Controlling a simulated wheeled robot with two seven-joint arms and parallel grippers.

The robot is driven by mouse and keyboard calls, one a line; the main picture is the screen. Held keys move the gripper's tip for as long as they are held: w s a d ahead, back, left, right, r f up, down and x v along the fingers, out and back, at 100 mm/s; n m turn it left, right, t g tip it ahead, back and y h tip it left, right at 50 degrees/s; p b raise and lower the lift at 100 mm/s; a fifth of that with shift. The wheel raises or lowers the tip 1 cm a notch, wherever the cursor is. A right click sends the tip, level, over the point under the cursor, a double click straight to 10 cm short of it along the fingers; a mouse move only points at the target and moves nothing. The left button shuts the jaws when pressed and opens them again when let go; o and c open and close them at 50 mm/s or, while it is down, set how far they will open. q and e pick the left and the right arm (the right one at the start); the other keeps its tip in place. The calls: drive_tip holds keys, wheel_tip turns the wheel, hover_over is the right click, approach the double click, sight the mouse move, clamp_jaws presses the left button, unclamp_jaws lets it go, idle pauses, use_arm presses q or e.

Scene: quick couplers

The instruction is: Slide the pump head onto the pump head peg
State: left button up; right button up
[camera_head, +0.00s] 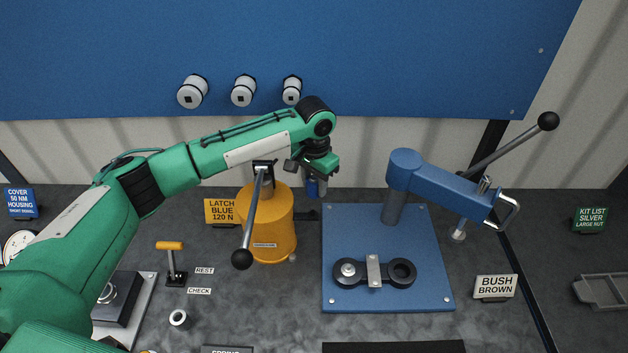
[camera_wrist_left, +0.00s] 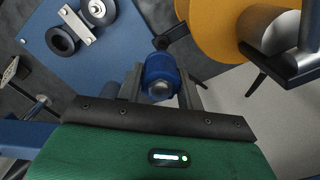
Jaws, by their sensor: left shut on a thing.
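My left gripper (camera_head: 317,178) is behind and right of the orange cylinder, pointing down. It is shut on a blue cylindrical piece with a silver rounded end (camera_wrist_left: 160,72), held between the two fingers in the wrist view. I cannot tell for sure whether this piece is the pump head. No peg can be clearly made out. My right gripper is out of view.
The orange cylinder (camera_head: 272,232) with a black-knobbed lever stands left of the gripper. A blue base plate (camera_head: 341,225) with a blue arm press (camera_head: 435,187) stands to the right. Three white round fittings (camera_head: 243,91) are on the blue back panel. Several label signs stand around.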

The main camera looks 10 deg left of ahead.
sight(313, 198)
use_arm(q)
drive_tip(key=shift+w+a, duration=0.1)
drive_tip(key=shift+f+p, duration=0.35)
drive_tip(key=shift+p, duration=0.1)
drive_tip(key=shift+f, duration=0.35)
wheel_tip(313, 198, down, 3)
drive_tip(key=shift+r+b, duration=0.2)
drive_tip(key=shift+b, duration=0.2)
drive_tip(key=shift+f, duration=0.95)
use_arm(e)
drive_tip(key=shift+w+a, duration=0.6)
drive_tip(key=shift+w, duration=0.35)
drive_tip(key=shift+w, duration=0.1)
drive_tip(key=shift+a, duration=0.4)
use_arm(q)
drive_tip(key=shift+f, duration=0.6)
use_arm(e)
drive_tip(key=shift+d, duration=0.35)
